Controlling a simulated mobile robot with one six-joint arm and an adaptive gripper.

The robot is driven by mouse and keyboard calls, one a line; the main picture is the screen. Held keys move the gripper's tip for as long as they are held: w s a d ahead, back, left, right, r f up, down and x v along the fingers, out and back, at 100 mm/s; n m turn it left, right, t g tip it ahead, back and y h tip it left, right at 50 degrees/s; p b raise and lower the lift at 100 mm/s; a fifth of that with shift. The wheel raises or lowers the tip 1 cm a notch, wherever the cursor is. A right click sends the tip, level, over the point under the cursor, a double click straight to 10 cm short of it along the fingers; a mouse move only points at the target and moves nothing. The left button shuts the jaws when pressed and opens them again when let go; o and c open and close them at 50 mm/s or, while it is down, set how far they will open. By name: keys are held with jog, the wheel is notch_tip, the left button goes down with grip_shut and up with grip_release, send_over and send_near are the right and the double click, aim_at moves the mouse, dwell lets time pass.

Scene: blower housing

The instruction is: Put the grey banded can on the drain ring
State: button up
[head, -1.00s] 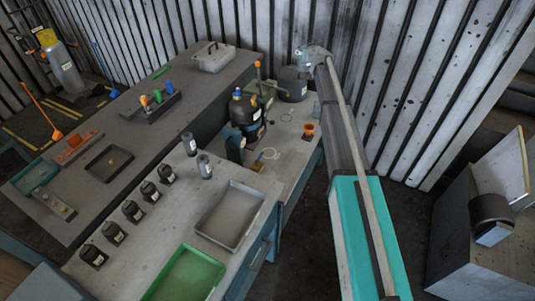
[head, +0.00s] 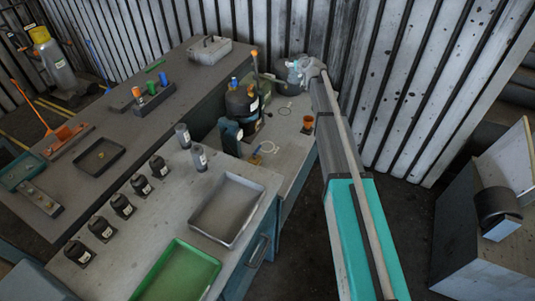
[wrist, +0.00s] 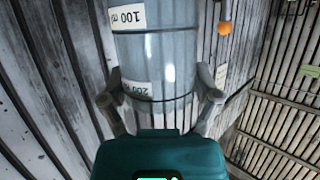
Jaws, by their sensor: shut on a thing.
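In the wrist view a blue-grey can (wrist: 155,60) with dark bands and white "100" and "200" labels fills the space between the fingers of my gripper (wrist: 160,98). The fingers are shut on its sides. In the head view my gripper (head: 296,70) is small at the far right end of the bench, near the corrugated wall. The can is hard to make out there. Two thin pale rings lie on the bench: one (head: 270,153) near the front and one (head: 283,111) further back. I cannot tell which is the drain ring.
A dark round vessel (head: 240,103) with blue and orange tops stands left of the rings. An orange cup (head: 308,123) stands at the bench's right edge. Two grey cylinders (head: 199,157), several black bottles (head: 122,205), a grey tray (head: 228,208) and a green tray (head: 176,272) occupy the front bench.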

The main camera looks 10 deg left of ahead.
jog(key=s+a+f+n+g+y+b, duration=0.1)
jog(key=s+a+f+n+y+b, duration=0.1)
jog(key=s+f+b, duration=1.8)
jog(key=shift+s+a+f+n+y, duration=0.3)
jog(key=shift+a+f+n+y, duration=0.15)
jog(key=shift+a, duration=0.6)
jog(key=w+a+f+b, duration=0.6)
jog(key=w+f+b, duration=0.3)
jog(key=w, duration=0.2)
jog(key=shift+w+a, duration=0.2)
jog(key=shift+a, duration=0.15)
jog(key=shift+f, duration=0.1)
jog(key=shift+w+a+f+b, duration=0.1)
jog(key=shift+w+f+b, duration=0.1)
jog(key=shift+f+b, duration=0.8)
jog(key=shift+w+a+f+b, duration=0.1)
jog(key=shift+w+f+b, duration=0.05)
jog(key=shift+f+b, duration=0.85)
